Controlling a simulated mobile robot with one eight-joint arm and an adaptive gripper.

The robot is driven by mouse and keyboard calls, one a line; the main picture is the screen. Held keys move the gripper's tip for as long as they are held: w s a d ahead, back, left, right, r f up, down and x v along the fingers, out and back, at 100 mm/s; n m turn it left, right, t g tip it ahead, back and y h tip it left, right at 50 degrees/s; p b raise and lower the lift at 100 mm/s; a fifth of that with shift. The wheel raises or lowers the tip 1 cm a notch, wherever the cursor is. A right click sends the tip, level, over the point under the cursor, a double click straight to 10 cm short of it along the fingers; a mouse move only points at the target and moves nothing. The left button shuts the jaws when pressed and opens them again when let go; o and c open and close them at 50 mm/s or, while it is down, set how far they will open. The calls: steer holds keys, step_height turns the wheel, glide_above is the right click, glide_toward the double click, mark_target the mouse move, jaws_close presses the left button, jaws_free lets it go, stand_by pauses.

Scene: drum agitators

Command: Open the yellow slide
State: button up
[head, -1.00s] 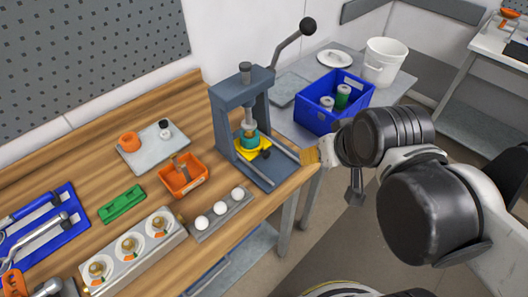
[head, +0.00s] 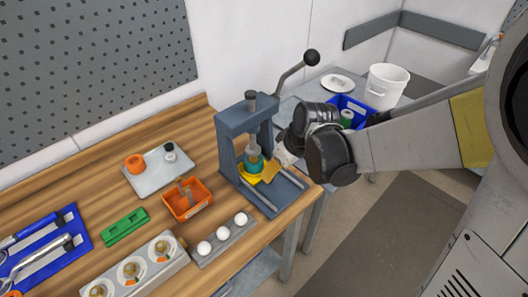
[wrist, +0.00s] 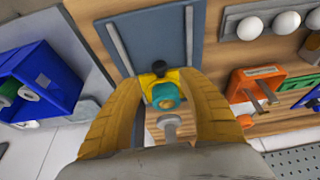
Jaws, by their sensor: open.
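The yellow slide (head: 270,172) sits low in the dark blue-grey press (head: 229,146) at the bench's right end, with a teal part (head: 253,163) on it under the ram. In the wrist view the slide (wrist: 177,76) shows with a black knob (wrist: 159,67) on its front and the teal part (wrist: 165,96) behind. My gripper (wrist: 155,80) is open, its two yellow fingers on either side of the slide and knob. I cannot tell whether the fingers touch it. In the head view my wrist hides most of the gripper and the knob.
The press lever (head: 297,68) rises at the back right. An orange bin (head: 186,201) and a rack of white balls (head: 225,240) stand left of the press. A blue crate (head: 354,108) and a white bucket (head: 386,87) are on the side table, partly behind my arm.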

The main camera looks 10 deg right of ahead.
steer(key=b+x, duration=0.2)
steer(key=x, duration=0.4)
steer(key=shift+w+a+f, duration=0.15)
steer(key=shift+f, duration=0.2)
steer(key=shift+c, duration=0.5)
